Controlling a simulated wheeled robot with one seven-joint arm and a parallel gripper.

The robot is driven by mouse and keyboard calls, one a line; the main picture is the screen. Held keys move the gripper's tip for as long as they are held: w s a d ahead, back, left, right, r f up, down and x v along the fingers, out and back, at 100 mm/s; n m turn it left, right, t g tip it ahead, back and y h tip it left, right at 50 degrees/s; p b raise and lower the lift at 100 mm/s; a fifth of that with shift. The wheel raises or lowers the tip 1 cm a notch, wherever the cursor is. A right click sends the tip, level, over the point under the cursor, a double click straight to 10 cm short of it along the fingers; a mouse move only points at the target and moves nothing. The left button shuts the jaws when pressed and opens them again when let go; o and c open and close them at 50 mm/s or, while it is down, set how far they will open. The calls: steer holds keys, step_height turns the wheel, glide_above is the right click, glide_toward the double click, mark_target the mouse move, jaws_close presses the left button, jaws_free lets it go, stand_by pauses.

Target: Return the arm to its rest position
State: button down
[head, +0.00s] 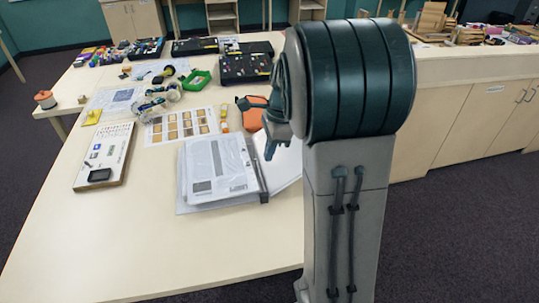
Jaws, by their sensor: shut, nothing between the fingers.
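My arm (347,130) stands folded upright in the right middle of the head view, with a large dark green rounded joint on top of a grey link. My gripper (268,153) shows only in part at the left side of that joint, small and partly covered by the arm. It is shut and empty. It appears in front of the table, over the area by the open binder (222,170). Its height above the table is hard to judge.
The pale table (150,240) carries a board with a black device (100,170), a printed sheet (182,126), a green tray (197,80), tape rolls and dark cases (246,68). Its near left part is clear. Cabinets (490,115) with a cluttered top stand at right.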

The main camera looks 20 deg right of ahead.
stand_by(0.3)
steer(key=s+a+r+n+t+h, duration=0.1)
steer(key=s+a+r+n, duration=0.1)
steer(key=s+n, duration=0.7)
steer(key=s+a+r+n+t+h, duration=0.1)
steer(key=s+a+n, duration=0.3)
steer(key=s+n, duration=0.6)
steer(key=shift+r+n+t+b, duration=0.3)
steer(key=shift+r+t, duration=0.25)
steer(key=shift+t, duration=0.15)
